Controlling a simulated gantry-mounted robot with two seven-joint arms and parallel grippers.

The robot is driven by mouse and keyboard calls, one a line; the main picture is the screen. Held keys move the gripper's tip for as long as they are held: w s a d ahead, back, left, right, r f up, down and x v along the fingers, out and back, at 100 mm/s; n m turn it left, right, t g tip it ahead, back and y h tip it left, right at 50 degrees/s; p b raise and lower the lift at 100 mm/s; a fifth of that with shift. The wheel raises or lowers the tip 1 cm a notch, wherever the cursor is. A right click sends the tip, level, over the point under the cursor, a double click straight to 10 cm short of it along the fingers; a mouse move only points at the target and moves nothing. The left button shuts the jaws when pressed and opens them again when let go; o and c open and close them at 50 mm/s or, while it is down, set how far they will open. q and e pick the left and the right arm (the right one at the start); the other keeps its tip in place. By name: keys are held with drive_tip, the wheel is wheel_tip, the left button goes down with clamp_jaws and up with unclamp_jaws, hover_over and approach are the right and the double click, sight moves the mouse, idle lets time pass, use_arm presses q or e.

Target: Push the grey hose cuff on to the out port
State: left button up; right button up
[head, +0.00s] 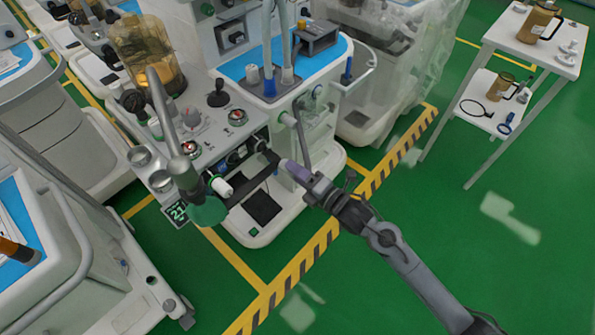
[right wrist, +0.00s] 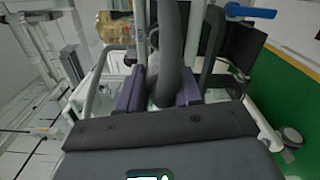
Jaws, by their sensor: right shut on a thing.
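My right gripper (head: 288,166) reaches in from the lower right, its purple fingers at the front of the anaesthesia cart (head: 320,150). In the right wrist view its fingers (right wrist: 160,92) are shut on a dark grey hose piece (right wrist: 170,55), which runs up between them. In the head view a dark strip (head: 255,180) lies just left of the fingertips; I cannot tell whether it is part of the hose. Dark round fittings (head: 236,157) are on the cart's front, but I cannot tell which is the out port. The cuff's mouth is not clear. My left gripper is not in view.
An amber canister (head: 145,55) is on the cart. A white side table (head: 530,52) stands at the right. Green floor (head: 400,250) is free around my right arm.

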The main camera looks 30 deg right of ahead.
sight(284, 163)
drive_tip(key=shift+w+d, duration=0.1)
drive_tip(key=shift+d, duration=0.05)
drive_tip(key=shift+r, duration=0.1)
drive_tip(key=shift+w+a, duration=0.2)
drive_tip(key=shift+w, duration=0.05)
drive_tip(key=shift+b+x, duration=0.45)
drive_tip(key=shift+x, duration=1.55)
drive_tip(key=shift+w+a, duration=0.2)
drive_tip(key=shift+w, duration=0.3)
drive_tip(key=shift+p, duration=0.3)
